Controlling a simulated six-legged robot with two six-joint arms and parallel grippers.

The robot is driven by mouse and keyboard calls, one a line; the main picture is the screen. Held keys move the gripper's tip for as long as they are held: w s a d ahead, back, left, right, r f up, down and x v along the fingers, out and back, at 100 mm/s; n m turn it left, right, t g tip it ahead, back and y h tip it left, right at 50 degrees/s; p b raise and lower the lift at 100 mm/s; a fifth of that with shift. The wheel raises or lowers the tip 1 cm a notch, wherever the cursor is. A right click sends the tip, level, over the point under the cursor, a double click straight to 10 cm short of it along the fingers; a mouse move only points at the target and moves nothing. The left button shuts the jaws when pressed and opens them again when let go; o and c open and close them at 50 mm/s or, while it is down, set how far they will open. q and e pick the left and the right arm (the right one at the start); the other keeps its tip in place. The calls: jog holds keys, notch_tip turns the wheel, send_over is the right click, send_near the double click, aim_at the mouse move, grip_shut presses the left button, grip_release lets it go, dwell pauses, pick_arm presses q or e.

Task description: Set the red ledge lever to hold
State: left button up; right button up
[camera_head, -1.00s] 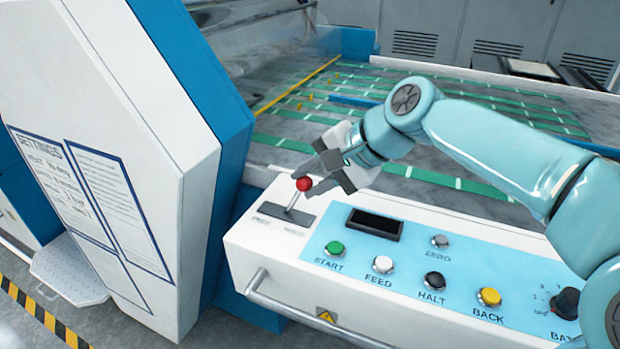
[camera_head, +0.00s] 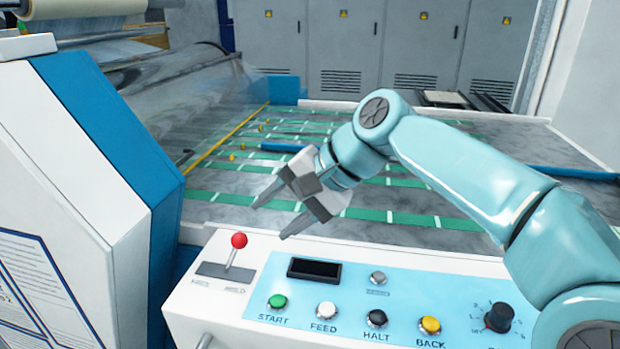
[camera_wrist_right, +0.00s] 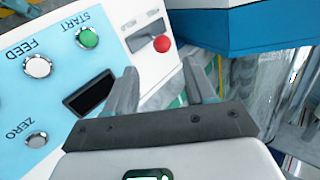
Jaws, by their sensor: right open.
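The red-knobbed lever (camera_head: 238,241) stands in a dark slot plate (camera_head: 212,270) at the left end of the white control ledge. Its stem leans to the right in the head view, toward the right of two small labels. The print is blurred, but the right label looks like HOLD (camera_head: 235,291). My right gripper (camera_head: 268,220) is open and empty, above and to the right of the knob and clear of it. In the right wrist view the red knob (camera_wrist_right: 162,43) shows beyond the open fingers (camera_wrist_right: 163,82), with nothing between them. My left gripper is not in view.
A blue panel with a dark display (camera_head: 314,269), several push buttons and a black dial (camera_head: 500,317) lies right of the lever. A white-and-blue machine housing (camera_head: 100,130) stands close on the left. The green-striped bed (camera_head: 400,219) lies behind the ledge.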

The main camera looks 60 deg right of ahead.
jog(key=p+v, duration=0.1)
jog(key=v, duration=0.7)
dwell(0.4)
